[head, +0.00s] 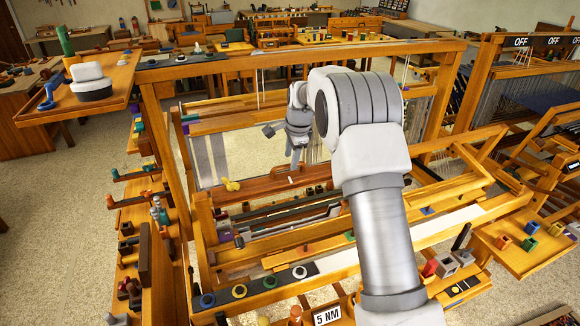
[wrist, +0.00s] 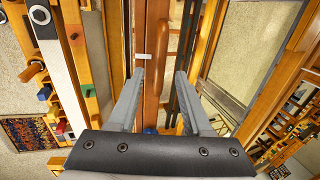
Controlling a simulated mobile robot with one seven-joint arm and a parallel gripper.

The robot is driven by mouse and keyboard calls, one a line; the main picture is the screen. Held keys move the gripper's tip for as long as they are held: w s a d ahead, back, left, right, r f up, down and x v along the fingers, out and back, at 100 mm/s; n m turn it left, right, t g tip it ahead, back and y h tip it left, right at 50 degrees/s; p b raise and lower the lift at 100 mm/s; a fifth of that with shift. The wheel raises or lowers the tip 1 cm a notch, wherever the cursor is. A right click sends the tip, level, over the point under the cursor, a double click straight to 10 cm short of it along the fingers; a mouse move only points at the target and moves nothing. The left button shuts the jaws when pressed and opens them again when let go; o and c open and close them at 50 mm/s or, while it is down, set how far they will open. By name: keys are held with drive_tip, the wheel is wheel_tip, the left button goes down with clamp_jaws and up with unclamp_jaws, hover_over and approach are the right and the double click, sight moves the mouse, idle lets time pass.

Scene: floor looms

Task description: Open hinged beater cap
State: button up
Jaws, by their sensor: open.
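The beater cap looks to be the reddish-brown wooden bar (head: 262,186) across the loom, with a small white mark on it. In the wrist view the bar (wrist: 153,25) runs up the picture, with the white mark (wrist: 142,57) beside a rounded brown grip-like piece (wrist: 187,35). The cap appears lowered; its hinge cannot be made out. My gripper (head: 294,166) points down over the bar. In the wrist view my gripper (wrist: 160,76) is open and empty, its two fingers apart on either side of the bar's line. I cannot tell any contact.
The loom's upright frame (head: 165,145) and top beam (head: 300,57) surround my arm. Yellow pieces (head: 230,184) lie left of my gripper. A dark strip with rings (head: 250,288) lies at the front. A shelf (head: 70,105) with a white-topped object stands at the left.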

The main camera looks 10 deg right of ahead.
drive_tip(key=a+b+v, duration=0.1)
drive_tip(key=v, duration=1.1)
drive_tip(key=shift+d+r, duration=0.35)
drive_tip(key=shift+d, duration=0.15)
drive_tip(key=shift+s, duration=0.1)
drive_tip(key=s+r+n, duration=0.4)
drive_tip(key=s, duration=0.6)
drive_tip(key=s+r+n, duration=0.3)
drive_tip(key=s+r, duration=0.1)
drive_tip(key=s, duration=0.5)
drive_tip(key=s+f+n+t, duration=0.1)
drive_tip(key=s+f+n, duration=0.2)
drive_tip(key=s, duration=0.7)
drive_tip(key=s+f+n, duration=0.3)
drive_tip(key=s+n, duration=0.2)
drive_tip(key=s, duration=0.6)
drive_tip(key=shift+d+f+n+t+h, duration=0.25)
drive_tip(key=shift+n+t+h, duration=0.15)
